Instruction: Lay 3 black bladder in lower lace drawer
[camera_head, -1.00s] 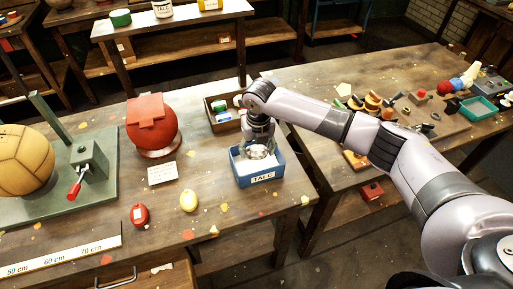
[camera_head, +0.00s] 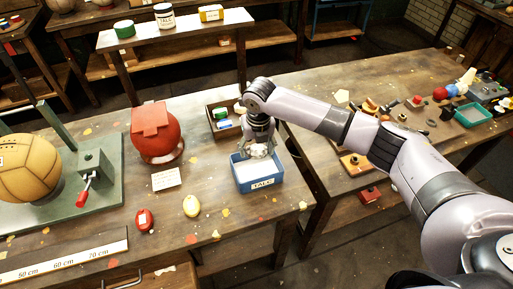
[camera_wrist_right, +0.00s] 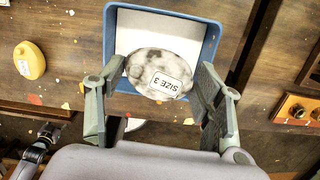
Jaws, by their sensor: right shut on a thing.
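A dark round bladder dusted white, with a SIZE 3 label (camera_wrist_right: 158,80), is between the fingers of my right gripper (camera_wrist_right: 158,92). My right gripper also shows in the head view (camera_head: 258,150), shut on it above a blue tub marked TALC (camera_head: 262,184). In the wrist view the bladder overlaps the tub's pale inside. A wooden drawer front with a metal handle (camera_head: 128,279) shows at the table's front edge; I cannot read any label on it. What seems to be my left gripper (camera_wrist_right: 48,132) is small at the lower left of the wrist view, its fingers unclear.
A red bladder (camera_head: 145,220) and a yellow one (camera_head: 191,206) lie left of the tub. A wooden box (camera_head: 222,123) is behind the tub.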

